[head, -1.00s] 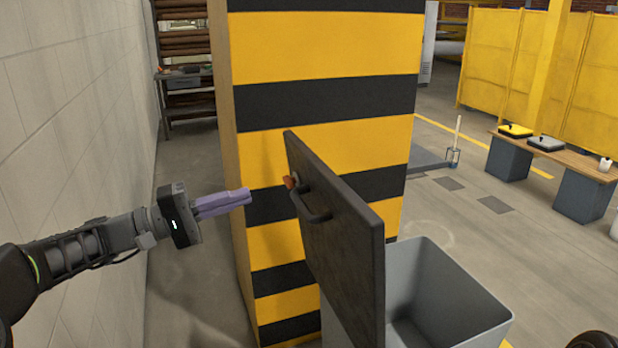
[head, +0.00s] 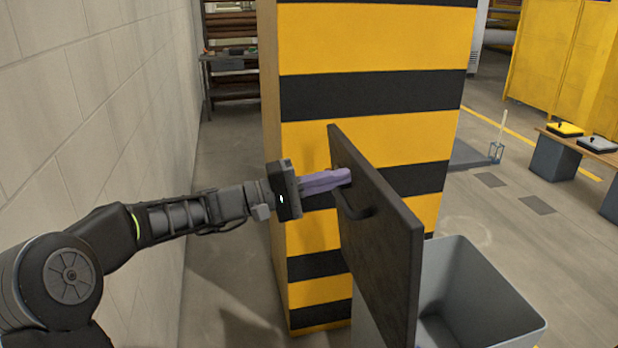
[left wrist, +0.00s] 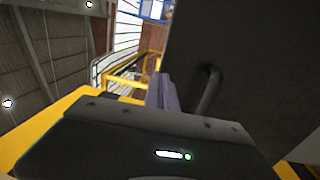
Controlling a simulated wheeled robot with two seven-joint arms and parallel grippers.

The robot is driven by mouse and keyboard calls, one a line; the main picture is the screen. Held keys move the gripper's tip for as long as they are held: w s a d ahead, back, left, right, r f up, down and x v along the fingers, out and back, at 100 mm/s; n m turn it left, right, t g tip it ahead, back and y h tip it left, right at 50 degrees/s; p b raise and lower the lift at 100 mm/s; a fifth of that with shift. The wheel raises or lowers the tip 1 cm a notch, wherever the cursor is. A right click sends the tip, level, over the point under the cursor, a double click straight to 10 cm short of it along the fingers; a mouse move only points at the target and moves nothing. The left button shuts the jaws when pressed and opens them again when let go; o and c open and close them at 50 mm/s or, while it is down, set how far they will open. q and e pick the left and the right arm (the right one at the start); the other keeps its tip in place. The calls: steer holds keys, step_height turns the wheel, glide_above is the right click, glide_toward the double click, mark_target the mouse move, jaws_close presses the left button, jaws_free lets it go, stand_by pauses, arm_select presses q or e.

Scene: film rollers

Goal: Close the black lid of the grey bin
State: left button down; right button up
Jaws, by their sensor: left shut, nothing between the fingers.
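The grey bin (head: 482,300) stands at the lower right of the head view, and its inside shows. Its black lid (head: 385,245) stands up, open, along the bin's left side. A dark handle (head: 352,204) is on the lid's left face; it also shows in the left wrist view (left wrist: 208,92). My left gripper (head: 345,177) is shut and empty. Its purple fingertips are at the lid's left face, just above the handle; I cannot tell whether they touch. In the left wrist view the lid (left wrist: 262,75) fills the right side. My right gripper is out of view.
A yellow-and-black striped pillar (head: 375,98) stands right behind the lid. A pale block wall (head: 90,100) runs along the left. A low bench (head: 585,148) with yellow and grey items stands at the far right. Floor between bin and bench is mostly clear.

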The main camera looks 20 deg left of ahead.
arm_select(q)
steer(key=shift+x, duration=1.3)
steer(key=shift+p, duration=0.3)
